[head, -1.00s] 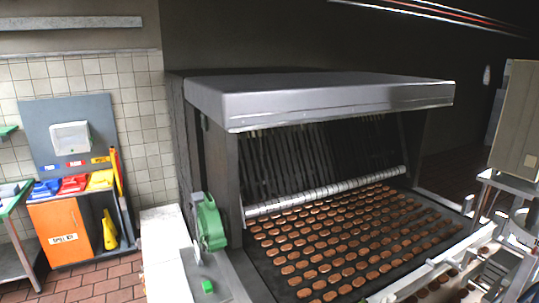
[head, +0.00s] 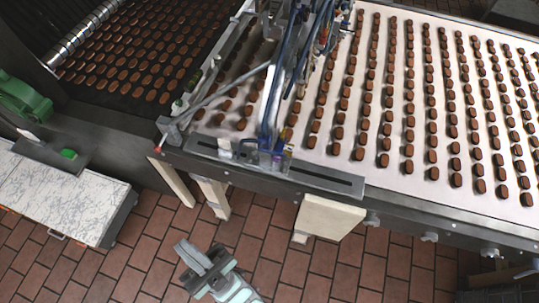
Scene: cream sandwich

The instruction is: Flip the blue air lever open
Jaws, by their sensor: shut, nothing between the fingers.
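My gripper (head: 192,252) is in the head view at the bottom, left of centre. It is shut and empty, over the tiled floor in front of the conveyor machine and apart from it. Blue hoses and fittings (head: 268,112) run down to a bracket on the machine's front rail, above and to the right of my gripper. The blue air lever is too small to tell apart from these blue parts.
A pale conveyor belt (head: 395,95) carries many rows of brown biscuits. Its metal front rail (head: 330,180) has pale panels below it. A white-topped cabinet (head: 60,200) stands at left, with a green motor housing (head: 22,98) above. The tiled floor (head: 330,265) is mostly clear.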

